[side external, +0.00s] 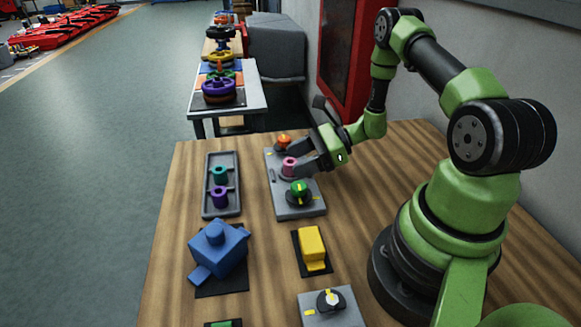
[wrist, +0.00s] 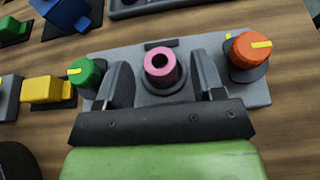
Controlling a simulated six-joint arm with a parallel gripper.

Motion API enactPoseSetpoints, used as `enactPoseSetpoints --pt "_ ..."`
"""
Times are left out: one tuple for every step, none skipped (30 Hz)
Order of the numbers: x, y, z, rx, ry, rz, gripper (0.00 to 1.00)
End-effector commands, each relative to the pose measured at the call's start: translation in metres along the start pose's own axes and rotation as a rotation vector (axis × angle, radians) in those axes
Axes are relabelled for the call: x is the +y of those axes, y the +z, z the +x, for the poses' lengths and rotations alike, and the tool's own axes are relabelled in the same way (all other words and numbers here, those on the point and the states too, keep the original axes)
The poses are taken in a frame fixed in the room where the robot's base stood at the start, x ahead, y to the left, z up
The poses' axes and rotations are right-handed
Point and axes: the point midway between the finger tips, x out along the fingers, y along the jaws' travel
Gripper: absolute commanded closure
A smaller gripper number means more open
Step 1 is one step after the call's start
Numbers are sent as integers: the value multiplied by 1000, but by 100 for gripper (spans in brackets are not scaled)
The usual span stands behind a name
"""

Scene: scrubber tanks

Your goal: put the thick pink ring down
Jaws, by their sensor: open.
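The thick pink ring (side external: 289,166) stands upright on a round grey seat in the middle of a grey panel (side external: 310,210). In the wrist view the pink ring (wrist: 160,66) shows its dark centre hole and sits between my gripper's two fingers, with a gap on each side. My gripper (side external: 296,160) is open around the ring; in the wrist view its fingers (wrist: 164,82) stand left and right of it. The ring's lower part is partly hidden by the fingers in the side view.
A green knob (side external: 299,188) and an orange knob (side external: 284,141) flank the ring on the panel. A grey tray (side external: 208,202) at left holds a teal ring (side external: 220,174) and a purple ring (side external: 220,196). Blue (side external: 218,248) and yellow (side external: 312,245) devices stand nearer.

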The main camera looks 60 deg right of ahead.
Motion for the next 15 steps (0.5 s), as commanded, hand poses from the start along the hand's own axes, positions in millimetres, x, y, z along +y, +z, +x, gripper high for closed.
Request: enactPoseSetpoints --pt "0 0 3 0 1 0 38" --pt "0 0 4 1 0 0 38" --pt "0 0 5 1 0 0 38" --pt "0 0 5 1 -1 0 38" --pt "0 0 5 1 -1 0 38" --pt "0 0 4 1 -1 0 38" --pt "0 0 4 1 -1 0 38" --pt "0 0 4 1 -1 0 38" --pt "0 0 4 1 -1 0 47" --pt "0 0 4 1 -1 0 54" --pt "0 0 4 1 -1 0 61" --pt "0 0 4 1 -1 0 70" --pt "0 0 4 1 -1 0 77" --pt "0 0 4 1 -1 0 84" --pt "0 0 4 1 -1 0 92"
